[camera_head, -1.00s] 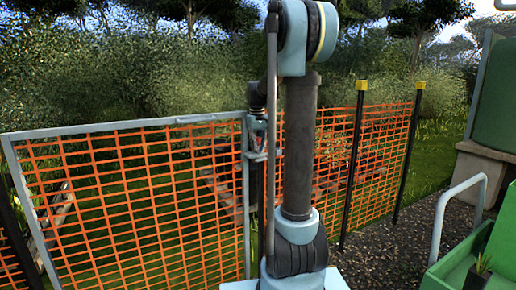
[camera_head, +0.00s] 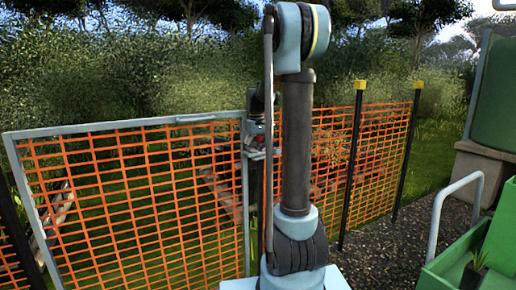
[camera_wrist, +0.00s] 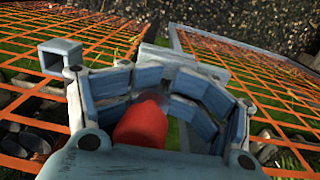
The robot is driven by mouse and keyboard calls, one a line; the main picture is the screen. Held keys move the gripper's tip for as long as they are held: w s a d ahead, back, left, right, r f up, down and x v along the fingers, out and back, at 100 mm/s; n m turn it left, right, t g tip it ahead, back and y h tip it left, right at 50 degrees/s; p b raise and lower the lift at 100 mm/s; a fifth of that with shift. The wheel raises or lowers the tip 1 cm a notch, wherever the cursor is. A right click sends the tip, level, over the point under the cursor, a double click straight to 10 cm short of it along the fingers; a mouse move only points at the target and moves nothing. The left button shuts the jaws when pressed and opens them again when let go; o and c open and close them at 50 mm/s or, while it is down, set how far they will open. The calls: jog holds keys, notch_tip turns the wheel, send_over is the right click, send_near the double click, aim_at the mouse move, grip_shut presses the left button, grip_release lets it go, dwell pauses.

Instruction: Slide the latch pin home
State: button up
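A red rounded grip (camera_wrist: 142,124), which looks like the latch pin's handle, lies between the fingers of my gripper (camera_wrist: 155,92) in the wrist view. The blue-grey fingers curve around it. Some green shows beside it on the right, and I cannot tell whether the fingers press on it. The pin's shaft and hole are hidden. In the head view my gripper (camera_head: 256,143) is small, at the upper right corner of the grey-framed gate (camera_head: 246,205), with a bit of red at it. My own arm stands just right of it.
Orange mesh fencing (camera_head: 372,160) with black, yellow-capped posts (camera_head: 353,165) runs on to the right. A green bin (camera_head: 450,270) and a grey hoop rail (camera_head: 437,225) stand at the lower right. A square tube end (camera_wrist: 52,62) sits left of the fingers.

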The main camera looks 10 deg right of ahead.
jog(key=shift+w+r, duration=0.25)
jog(key=shift+r, duration=0.25)
notch_tip(320, 180, up, 11)
jog(key=shift+a+f, duration=0.1)
jog(key=shift+a, duration=0.05)
jog(key=shift+s, duration=0.1)
jog(key=shift+s, duration=0.1)
